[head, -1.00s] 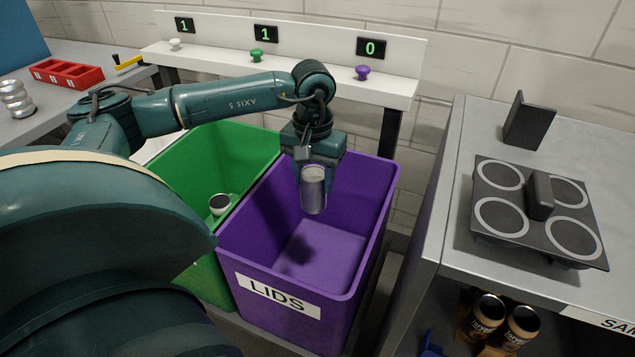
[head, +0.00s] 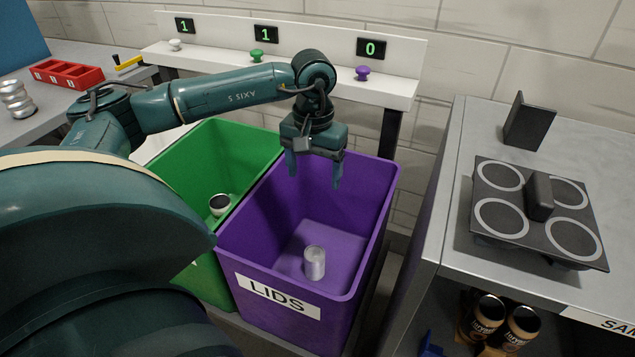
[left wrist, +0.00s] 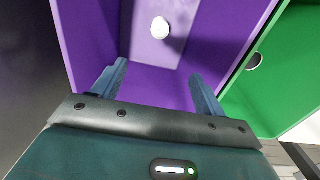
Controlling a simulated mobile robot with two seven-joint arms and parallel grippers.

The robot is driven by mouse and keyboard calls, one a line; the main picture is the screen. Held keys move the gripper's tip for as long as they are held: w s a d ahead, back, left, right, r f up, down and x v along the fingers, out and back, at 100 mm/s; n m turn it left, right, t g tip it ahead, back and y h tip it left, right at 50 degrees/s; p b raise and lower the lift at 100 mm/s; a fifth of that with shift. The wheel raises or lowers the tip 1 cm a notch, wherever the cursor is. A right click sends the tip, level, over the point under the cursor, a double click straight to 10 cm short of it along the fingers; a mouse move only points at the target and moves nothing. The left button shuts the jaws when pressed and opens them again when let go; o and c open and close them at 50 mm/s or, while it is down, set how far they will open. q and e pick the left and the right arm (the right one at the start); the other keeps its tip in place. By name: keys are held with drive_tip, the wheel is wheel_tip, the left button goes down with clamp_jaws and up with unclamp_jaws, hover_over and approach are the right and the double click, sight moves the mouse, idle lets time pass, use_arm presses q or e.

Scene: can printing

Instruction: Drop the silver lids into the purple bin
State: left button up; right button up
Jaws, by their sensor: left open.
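The purple bin (head: 345,290), labelled LIDS, stands in the middle of the head view. A silver cylindrical piece, the lids (head: 315,262), is inside it, low down and apart from my gripper; I cannot tell whether it rests on the floor or is still falling. It also shows as a pale round shape in the left wrist view (left wrist: 160,27). My left gripper (head: 314,172) is open and empty above the bin, fingers pointing down. Its two spread fingers also show in the left wrist view (left wrist: 158,72). My right gripper is not in view.
A green bin (head: 240,150) holding a can (head: 219,204) adjoins the purple one on the left. A white shelf (head: 290,70) with coloured knobs and counters reading 1, 1, 0 stands behind. A grey counter (head: 450,170) with a dark four-ring plate (head: 535,212) is at right.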

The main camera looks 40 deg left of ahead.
use_arm(q)
wheel_tip(320, 180, up, 11)
drive_tip(key=shift+r+p, duration=0.2)
drive_tip(key=shift+p, duration=0.15)
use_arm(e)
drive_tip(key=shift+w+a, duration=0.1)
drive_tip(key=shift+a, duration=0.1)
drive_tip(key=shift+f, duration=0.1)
